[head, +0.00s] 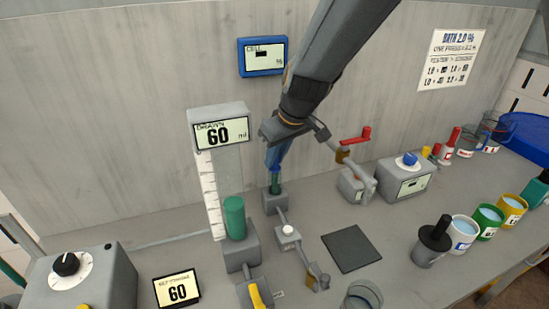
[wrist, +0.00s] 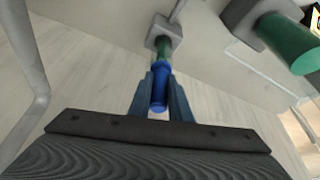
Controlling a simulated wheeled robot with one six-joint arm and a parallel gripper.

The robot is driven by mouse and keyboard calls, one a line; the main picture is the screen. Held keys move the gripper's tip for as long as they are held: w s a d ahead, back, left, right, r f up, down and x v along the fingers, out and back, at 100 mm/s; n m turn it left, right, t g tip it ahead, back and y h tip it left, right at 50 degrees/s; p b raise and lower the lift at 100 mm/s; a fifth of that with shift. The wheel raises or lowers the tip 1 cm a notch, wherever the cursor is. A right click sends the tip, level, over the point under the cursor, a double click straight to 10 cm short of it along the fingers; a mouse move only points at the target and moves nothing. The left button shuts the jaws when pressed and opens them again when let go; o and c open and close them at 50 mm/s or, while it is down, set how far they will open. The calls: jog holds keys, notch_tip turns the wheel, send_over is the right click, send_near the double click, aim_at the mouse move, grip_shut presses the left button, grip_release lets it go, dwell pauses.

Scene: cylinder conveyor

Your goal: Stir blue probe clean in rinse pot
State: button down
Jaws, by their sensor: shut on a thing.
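My gripper (head: 273,163) is shut on the blue probe (wrist: 160,90), which shows between its two fingers in the wrist view. The probe's far end lines up with a small dark green cylinder (head: 275,183) on a grey block (head: 274,202); the two appear to meet, but I cannot tell whether the probe sits inside. Several pots of pale liquid stand at the right: a white one (head: 462,238), a green one (head: 490,222) and a yellow one (head: 513,210). Their labels are too small to tell which is the rinse pot.
A green column (head: 234,218) under the "60 ml" display (head: 220,130) stands left of my gripper. A red-handled valve (head: 355,140) and a grey box with a blue knob (head: 407,175) stand to the right. A dark flat pad (head: 351,249) lies bare in front.

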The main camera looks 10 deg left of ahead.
jog(key=shift+r+p, duration=1.25)
jog(key=shift+r, duration=0.9)
jog(key=shift+r+p, duration=1.45)
jog(key=shift+r, duration=0.95)
jog(key=shift+s, duration=0.1)
